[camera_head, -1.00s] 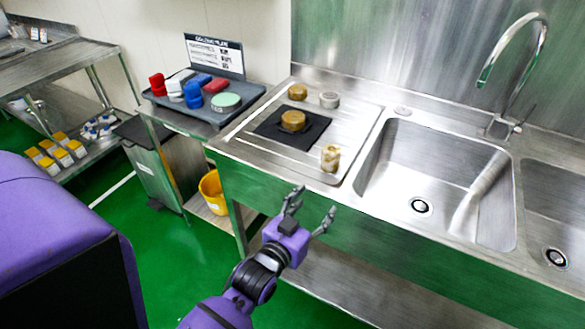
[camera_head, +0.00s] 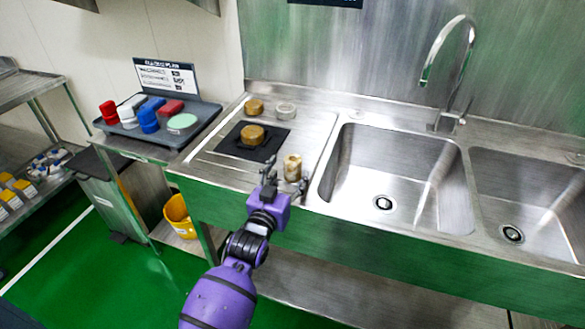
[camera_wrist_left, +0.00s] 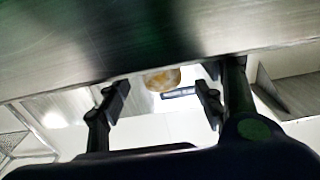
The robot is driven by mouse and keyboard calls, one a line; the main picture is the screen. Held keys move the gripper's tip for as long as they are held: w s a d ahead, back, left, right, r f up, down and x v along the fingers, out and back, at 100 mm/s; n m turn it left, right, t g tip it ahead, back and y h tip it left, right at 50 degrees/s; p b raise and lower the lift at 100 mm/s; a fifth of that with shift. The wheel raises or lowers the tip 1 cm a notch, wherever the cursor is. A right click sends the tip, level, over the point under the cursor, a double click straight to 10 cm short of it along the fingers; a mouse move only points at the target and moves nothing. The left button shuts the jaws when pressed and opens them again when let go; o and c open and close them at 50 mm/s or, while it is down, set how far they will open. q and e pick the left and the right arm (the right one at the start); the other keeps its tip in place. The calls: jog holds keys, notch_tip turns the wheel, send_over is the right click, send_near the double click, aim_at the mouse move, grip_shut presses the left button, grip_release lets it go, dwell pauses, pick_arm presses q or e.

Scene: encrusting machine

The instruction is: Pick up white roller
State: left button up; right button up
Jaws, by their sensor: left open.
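An upright cream-and-tan mottled cylinder (camera_head: 292,166) stands on the steel counter, left of the sink; I take it for the white roller. In the left wrist view a cream and yellowish round piece (camera_wrist_left: 162,80) shows beyond the fingers, partly cut off by the counter's edge. My left gripper (camera_head: 285,179) is open and empty, at the counter's front edge just before the cylinder. In the left wrist view the fingers (camera_wrist_left: 163,95) are spread to either side of the piece, apart from it. My right gripper is not in view.
A black mat (camera_head: 230,146) holds a brown round piece (camera_head: 252,135). Another brown piece (camera_head: 254,107) and a pale short cylinder (camera_head: 285,111) stand behind. Two sink basins (camera_head: 385,165) lie to the right. A grey tray (camera_head: 204,124) with coloured items stands left.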

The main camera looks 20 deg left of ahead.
pick_arm(q)
jog(key=w, duration=0.3)
jog(key=shift+s, duration=0.1)
jog(key=c, duration=1.3)
jog(key=shift+c, duration=0.2)
jog(key=shift+r, duration=0.15)
